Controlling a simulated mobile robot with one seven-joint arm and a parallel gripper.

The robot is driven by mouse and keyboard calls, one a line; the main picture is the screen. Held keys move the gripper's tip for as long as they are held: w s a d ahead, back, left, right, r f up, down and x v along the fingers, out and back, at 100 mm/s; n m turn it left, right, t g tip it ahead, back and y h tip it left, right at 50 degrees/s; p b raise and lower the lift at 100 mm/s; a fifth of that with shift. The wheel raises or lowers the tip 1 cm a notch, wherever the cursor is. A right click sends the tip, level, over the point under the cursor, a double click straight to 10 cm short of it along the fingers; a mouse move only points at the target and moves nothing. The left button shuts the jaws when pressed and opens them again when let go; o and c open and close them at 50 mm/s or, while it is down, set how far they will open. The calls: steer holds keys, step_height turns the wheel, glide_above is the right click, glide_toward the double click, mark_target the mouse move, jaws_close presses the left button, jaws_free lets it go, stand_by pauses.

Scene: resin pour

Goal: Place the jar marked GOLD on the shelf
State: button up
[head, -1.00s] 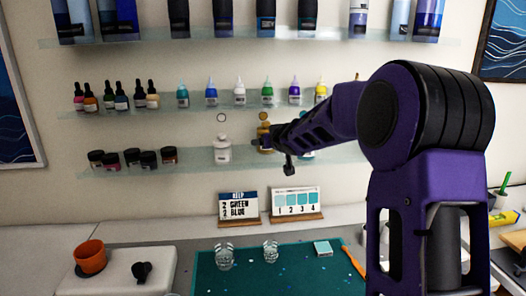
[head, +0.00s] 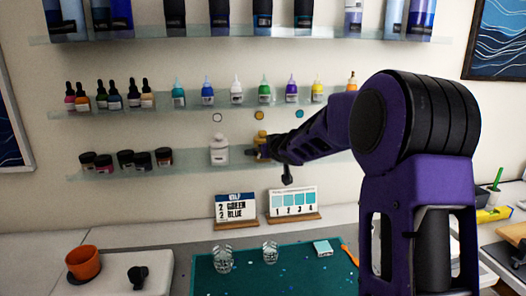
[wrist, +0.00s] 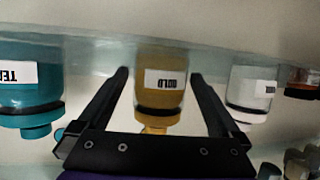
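The jar marked GOLD (head: 263,151), ochre-yellow, is upright at the lower glass shelf (head: 200,170), below the gold ring on the wall. It appears to rest on the shelf. My gripper (head: 270,152) reaches it from the right and partly hides it. In the wrist view, which is upside down, the GOLD jar (wrist: 161,82) is between the two fingers of my gripper (wrist: 160,78), with a narrow gap on each side, so the fingers are open around it.
A white jar (head: 219,150) stands left of the GOLD jar. A teal jar (wrist: 30,85) stands on its other side, hidden in the head view by my arm. Small dark-lidded jars (head: 125,160) stand further left. Bottles fill the shelf above (head: 150,113).

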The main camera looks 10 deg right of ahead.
steer(key=shift+r, duration=0.3)
steer(key=p+v, duration=0.2)
steer(key=v, duration=1)
steer(key=shift+f, duration=0.15)
